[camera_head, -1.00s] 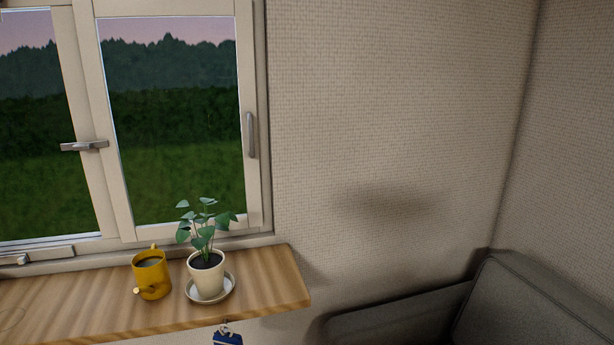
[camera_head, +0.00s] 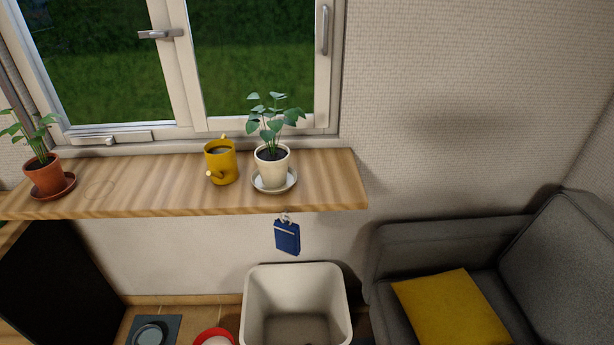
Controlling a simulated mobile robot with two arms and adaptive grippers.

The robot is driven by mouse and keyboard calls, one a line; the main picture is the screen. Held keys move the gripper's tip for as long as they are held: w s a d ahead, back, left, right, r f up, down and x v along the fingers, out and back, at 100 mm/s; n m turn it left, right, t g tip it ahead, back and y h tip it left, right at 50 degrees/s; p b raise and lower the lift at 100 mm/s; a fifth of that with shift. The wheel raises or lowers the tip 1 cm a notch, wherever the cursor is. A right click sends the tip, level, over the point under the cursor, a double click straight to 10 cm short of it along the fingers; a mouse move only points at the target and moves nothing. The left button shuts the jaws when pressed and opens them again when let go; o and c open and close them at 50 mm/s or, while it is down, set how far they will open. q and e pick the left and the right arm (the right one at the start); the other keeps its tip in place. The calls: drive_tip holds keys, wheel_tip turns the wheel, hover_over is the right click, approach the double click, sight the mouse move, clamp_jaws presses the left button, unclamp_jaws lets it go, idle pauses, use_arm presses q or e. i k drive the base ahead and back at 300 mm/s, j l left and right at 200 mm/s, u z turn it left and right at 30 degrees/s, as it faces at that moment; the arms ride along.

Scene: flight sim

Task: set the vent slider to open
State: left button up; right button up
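A pale, narrow strip with a small knob, which looks like the vent slider (camera_head: 110,140), runs along the bottom of the left window frame, just above the shelf. The knob sits near the middle of the strip. Any marking for open or closed is too small to tell. Neither of my grippers is in view.
A wooden shelf (camera_head: 320,180) below the window holds a terracotta-potted plant (camera_head: 43,176), a yellow mug (camera_head: 221,163) and a cream-potted plant (camera_head: 272,168). A blue tag (camera_head: 287,238) hangs from its edge. Below stand a white bin (camera_head: 297,277) and a grey sofa (camera_head: 425,252).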

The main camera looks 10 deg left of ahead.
sight(109, 140)
drive_tip(key=u, duration=1.65)
drive_tip(key=i+j, duration=0.15)
drive_tip(key=j, duration=0.15)
drive_tip(key=i+j, duration=0.2)
drive_tip(key=j, duration=0.15)
drive_tip(key=i+j, duration=0.15)
drive_tip(key=j, duration=0.15)
